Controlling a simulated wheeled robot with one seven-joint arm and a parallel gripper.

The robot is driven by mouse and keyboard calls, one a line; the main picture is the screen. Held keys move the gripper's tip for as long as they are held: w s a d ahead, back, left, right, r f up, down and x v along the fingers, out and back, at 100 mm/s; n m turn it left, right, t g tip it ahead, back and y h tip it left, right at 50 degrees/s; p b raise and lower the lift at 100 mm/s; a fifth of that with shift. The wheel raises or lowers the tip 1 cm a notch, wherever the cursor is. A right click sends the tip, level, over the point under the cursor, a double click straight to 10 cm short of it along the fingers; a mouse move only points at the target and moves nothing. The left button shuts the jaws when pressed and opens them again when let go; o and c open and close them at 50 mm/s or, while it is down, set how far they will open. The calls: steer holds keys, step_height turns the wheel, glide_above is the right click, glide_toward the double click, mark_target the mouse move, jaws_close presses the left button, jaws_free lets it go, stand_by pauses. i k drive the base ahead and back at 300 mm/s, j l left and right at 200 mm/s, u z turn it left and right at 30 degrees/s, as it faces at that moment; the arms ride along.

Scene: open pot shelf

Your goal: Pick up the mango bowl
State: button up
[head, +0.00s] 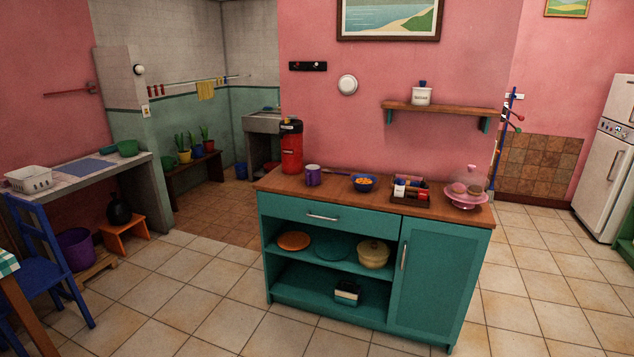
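The pieces are too small to make out clearly. My gripper is not in view, and nothing touches the bowl.
A red dispenser (291,152) stands at the cabinet's back left. A pink cake stand with a clear dome (466,188) is at the right end. A wall shelf (440,109) hangs behind. The tiled floor (215,293) before the cabinet is clear. A blue chair (45,255) stands left.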

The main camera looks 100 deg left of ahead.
mark_target(363, 182)
steer(key=u, duration=2.8)
steer(key=i+j, duration=0.1)
steer(key=i, duration=0.4)
steer(key=i+z, duration=0.1)
steer(key=i, duration=0.45)
steer(key=i+j, duration=0.15)
steer(key=i, duration=0.35)
steer(key=i+j, duration=0.15)
steer(key=i, duration=0.35)
steer(key=i+j+z, duration=0.1)
steer(key=i, duration=0.45)
steer(key=i+j, duration=0.15)
steer(key=i, duration=0.35)
steer(key=z, duration=0.05)
